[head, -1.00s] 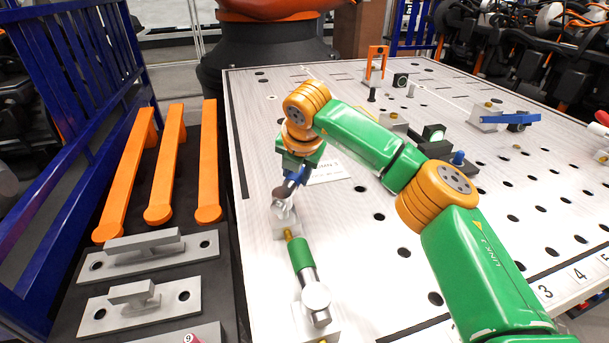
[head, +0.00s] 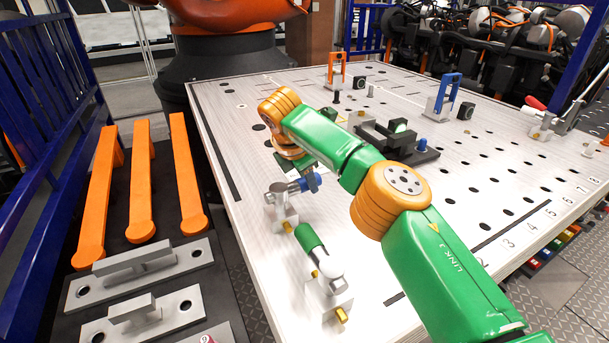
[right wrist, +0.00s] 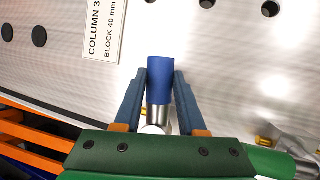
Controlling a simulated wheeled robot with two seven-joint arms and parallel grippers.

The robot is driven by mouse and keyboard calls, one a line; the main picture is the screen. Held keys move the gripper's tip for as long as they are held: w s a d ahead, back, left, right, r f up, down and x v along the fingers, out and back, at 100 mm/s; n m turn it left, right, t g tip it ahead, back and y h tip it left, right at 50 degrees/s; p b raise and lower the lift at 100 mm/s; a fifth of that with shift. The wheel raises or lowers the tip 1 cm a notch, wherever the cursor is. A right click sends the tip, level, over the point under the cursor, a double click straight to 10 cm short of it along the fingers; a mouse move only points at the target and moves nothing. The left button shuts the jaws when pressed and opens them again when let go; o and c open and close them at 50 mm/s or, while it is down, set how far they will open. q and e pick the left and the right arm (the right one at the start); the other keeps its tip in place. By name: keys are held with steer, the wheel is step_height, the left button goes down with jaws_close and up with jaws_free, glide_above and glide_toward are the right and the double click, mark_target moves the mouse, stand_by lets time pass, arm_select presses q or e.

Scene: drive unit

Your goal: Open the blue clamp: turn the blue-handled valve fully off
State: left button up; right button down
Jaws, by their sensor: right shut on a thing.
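The blue clamp (head: 447,95) stands at the back of the table, its blue handle upright. The blue-handled valve (head: 277,190) is a silver body on a pale block near the table's left side. My right gripper (head: 310,181) is at its blue handle (head: 299,185), which points to the right from the valve body. In the right wrist view the blue handle (right wrist: 159,75) lies between the fingers of the right gripper (right wrist: 160,95), which is shut on it. The fingers partly hide the handle's end in the head view. My left gripper is out of view.
A green-handled valve (head: 310,240) stands just in front. An orange clamp (head: 336,70) and a dark fixture (head: 398,140) stand farther back. A red-handled clamp (head: 538,103) is at the right. Orange bars (head: 141,180) and grey handles lie on the dark left bench.

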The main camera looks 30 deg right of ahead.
steer(key=shift+s+m+g, duration=0.3)
steer(key=shift+s+m, duration=0.1)
steer(key=shift+m, duration=0.3)
steer(key=shift+c, duration=2.4)
jaws_free()
steer(key=shift+d, duration=0.1)
steer(key=v, duration=0.7)
